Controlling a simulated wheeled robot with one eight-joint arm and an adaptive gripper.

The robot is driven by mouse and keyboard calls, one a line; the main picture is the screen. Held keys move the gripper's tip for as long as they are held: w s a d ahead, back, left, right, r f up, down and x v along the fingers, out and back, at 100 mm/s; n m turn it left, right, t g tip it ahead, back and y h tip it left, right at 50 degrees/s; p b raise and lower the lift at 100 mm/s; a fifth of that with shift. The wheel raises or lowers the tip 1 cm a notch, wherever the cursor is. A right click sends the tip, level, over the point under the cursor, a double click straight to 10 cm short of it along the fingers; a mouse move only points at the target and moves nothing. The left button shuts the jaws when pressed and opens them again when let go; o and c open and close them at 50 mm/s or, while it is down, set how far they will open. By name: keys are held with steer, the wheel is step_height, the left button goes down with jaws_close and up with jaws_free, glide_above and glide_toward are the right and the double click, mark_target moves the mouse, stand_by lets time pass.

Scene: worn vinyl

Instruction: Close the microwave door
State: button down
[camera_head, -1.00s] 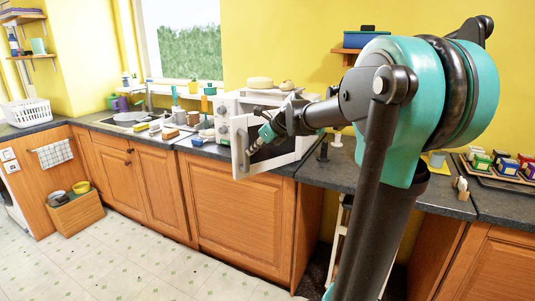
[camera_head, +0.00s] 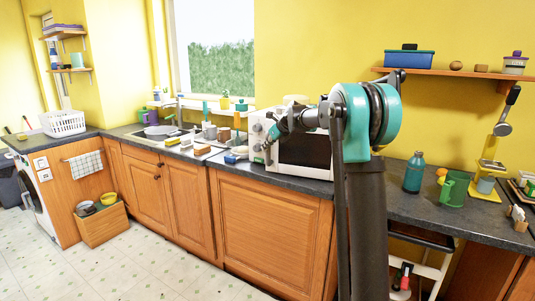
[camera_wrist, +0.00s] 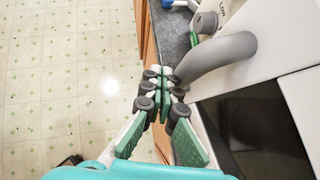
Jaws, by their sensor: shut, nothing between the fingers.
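The white microwave (camera_head: 262,124) stands on the counter, its front facing me. Its dark-windowed door (camera_head: 306,150) looks flush or nearly flush with the front; I cannot tell whether it is fully shut. My arm covers the door's right part. My gripper (camera_head: 270,136) is at the left side of the door, beside the grey handle. In the wrist view, the curved grey handle (camera_wrist: 222,52) and dark window (camera_wrist: 265,130) are right of my gripper (camera_wrist: 163,76). Its green-padded fingers are together and empty, apart from the handle or just touching it; I cannot tell which.
Dishes and a blue-handled item (camera_head: 235,156) lie on the counter left of the microwave. A teal bottle (camera_head: 414,172) and green mug (camera_head: 454,188) stand to the right. A shelf (camera_head: 450,74) hangs above. The floor (camera_head: 130,265) in front is clear.

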steer(key=w, duration=0.3)
steer(key=w+d, duration=0.1)
steer(key=w, duration=0.2)
steer(key=shift+d, duration=0.1)
steer(key=shift+s, duration=0.1)
